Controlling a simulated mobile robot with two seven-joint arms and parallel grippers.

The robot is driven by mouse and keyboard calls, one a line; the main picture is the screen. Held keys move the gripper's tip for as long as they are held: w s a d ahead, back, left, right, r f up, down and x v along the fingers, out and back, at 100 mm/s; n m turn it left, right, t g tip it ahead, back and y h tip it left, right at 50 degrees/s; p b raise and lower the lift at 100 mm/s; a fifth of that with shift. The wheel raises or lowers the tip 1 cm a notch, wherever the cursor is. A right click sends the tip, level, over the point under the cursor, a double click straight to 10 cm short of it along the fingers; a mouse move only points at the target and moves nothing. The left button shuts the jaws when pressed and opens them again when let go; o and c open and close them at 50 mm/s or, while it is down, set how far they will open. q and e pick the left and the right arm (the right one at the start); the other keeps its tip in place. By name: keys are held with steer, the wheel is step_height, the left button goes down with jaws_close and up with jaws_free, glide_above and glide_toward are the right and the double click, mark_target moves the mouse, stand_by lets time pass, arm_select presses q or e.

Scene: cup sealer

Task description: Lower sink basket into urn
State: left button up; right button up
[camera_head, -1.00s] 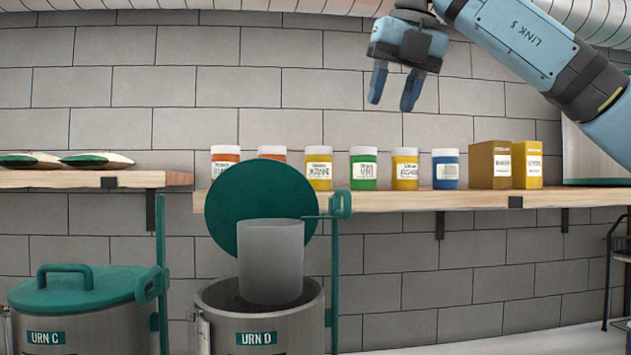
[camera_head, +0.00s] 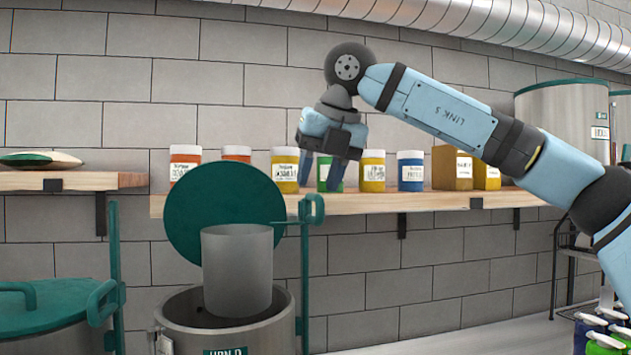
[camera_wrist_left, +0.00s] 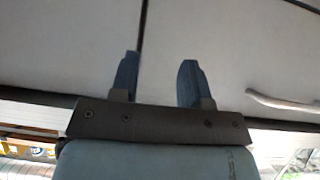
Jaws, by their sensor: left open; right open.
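The sink basket, a grey cylinder (camera_head: 238,268), stands upright in the mouth of the open urn labelled URN D (camera_head: 255,335), its upper part well above the rim. The urn's round green lid (camera_head: 215,205) is tipped up behind it. My right gripper (camera_head: 321,176) is open and empty, pointing down in front of the jars on the shelf, above and right of the basket. My left gripper (camera_wrist_left: 160,80) shows only in the left wrist view, open with nothing between its fingers, against a pale panelled surface.
A wooden shelf (camera_head: 430,200) holds several labelled jars and two boxes (camera_head: 452,168). A closed urn with a green lid (camera_head: 50,305) stands at left. A large steel container (camera_head: 560,118) stands at the right. Several bottles (camera_head: 600,325) are at lower right.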

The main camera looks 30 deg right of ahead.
steer(key=shift+w+f, duration=0.2)
steer(key=shift+f, duration=0.45)
arm_select(q)
steer(key=shift+r, duration=0.15)
arm_select(e)
steer(key=shift+w+a+f, duration=0.1)
steer(key=shift+w+f, duration=0.1)
steer(key=shift+c, duration=0.2)
